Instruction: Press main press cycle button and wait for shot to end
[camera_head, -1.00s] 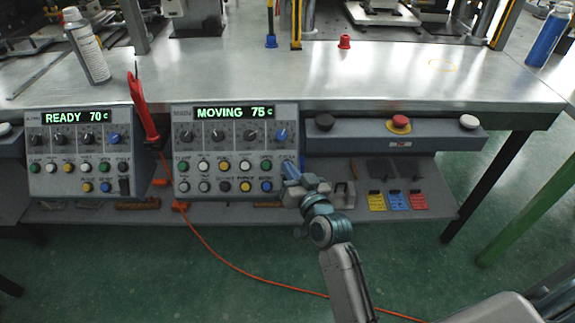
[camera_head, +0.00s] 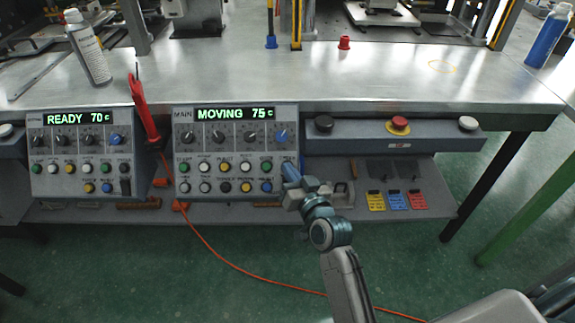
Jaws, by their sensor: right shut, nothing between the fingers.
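The main press control panel (camera_head: 237,150) stands at the front of the bench. Its green display (camera_head: 234,113) reads MOVING 75 c. Below are a row of knobs and two rows of coloured buttons. The cycle button at the panel's right edge is hidden or nearly hidden by my gripper. My right gripper (camera_head: 290,172) is shut and empty, with its tips at the right edge of this panel, near the upper button row. Whether it touches a button I cannot tell. My left gripper is not in view.
A second panel (camera_head: 80,155) at left reads READY 70 c. A grey bar (camera_head: 360,141) with black, red and white push buttons is right of the main panel. An orange cable (camera_head: 240,268) crosses the green floor. Yellow, blue and red tags (camera_head: 397,200) lie on the lower shelf.

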